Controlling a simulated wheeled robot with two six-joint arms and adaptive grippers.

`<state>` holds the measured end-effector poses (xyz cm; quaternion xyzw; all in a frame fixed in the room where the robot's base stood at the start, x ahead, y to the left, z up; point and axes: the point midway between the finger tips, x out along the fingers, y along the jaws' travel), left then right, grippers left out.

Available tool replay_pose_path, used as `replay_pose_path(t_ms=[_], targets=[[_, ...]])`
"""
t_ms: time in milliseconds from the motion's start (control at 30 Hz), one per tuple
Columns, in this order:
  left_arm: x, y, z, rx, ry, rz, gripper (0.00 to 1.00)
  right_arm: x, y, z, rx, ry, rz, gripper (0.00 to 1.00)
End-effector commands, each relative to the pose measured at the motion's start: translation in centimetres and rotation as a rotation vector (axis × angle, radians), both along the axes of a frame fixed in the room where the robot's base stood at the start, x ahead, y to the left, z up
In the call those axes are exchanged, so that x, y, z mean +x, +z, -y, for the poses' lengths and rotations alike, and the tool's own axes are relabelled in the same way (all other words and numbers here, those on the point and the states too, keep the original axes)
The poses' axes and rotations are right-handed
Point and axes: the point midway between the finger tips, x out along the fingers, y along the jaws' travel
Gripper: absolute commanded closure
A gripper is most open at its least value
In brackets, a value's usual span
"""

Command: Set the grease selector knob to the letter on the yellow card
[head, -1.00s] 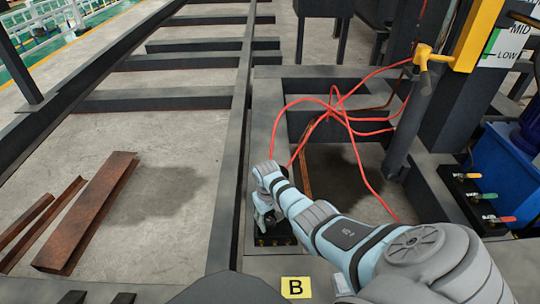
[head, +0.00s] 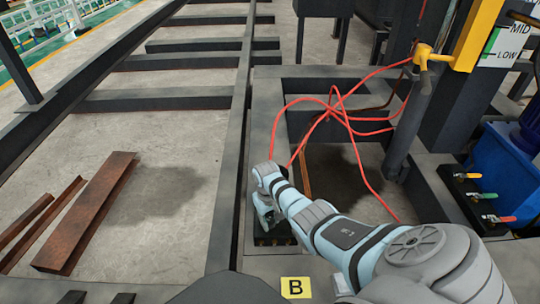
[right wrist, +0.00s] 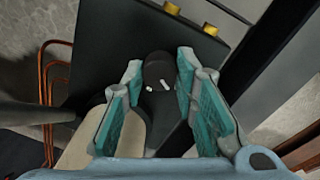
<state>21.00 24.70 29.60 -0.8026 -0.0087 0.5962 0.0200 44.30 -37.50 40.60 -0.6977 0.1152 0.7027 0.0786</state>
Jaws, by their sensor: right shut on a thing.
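The yellow card (head: 295,288) lies in front of me at the bottom of the head view and bears a black letter B. The dark selector box (head: 273,241) sits just beyond it, mostly hidden under my right gripper (head: 266,222). In the right wrist view the dark round knob (right wrist: 159,69) stands on the box between the two teal-padded fingers of my right gripper (right wrist: 160,72), which is shut on it. Small white marks show by the knob; I cannot read a letter there. My left gripper is out of view.
Yellow round parts (right wrist: 172,8) stand on the dark box's edge. Red hoses (head: 345,115) loop over the frame opening. Valves with coloured handles (head: 484,196) are at the right. Rusty steel pieces (head: 88,212) lie on the floor at left.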

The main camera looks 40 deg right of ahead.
Motion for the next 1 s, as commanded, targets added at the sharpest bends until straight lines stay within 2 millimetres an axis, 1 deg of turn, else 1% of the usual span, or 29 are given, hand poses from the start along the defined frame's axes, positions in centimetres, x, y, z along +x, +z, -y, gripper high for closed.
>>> replay_pose_path(t_ms=[267,500,800,1000], targets=[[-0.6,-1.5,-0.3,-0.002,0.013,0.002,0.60,0.0,0.1,-0.1,0.001,-0.144,-0.001,1.00],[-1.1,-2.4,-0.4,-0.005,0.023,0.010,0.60,0.1,0.1,-0.1,0.001,-0.344,-0.001,1.00],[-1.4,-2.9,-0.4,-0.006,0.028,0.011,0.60,0.1,0.0,0.0,0.001,-0.580,0.001,1.00],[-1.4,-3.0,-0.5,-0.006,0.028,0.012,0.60,0.2,0.0,0.0,0.002,-0.685,0.000,1.00]])
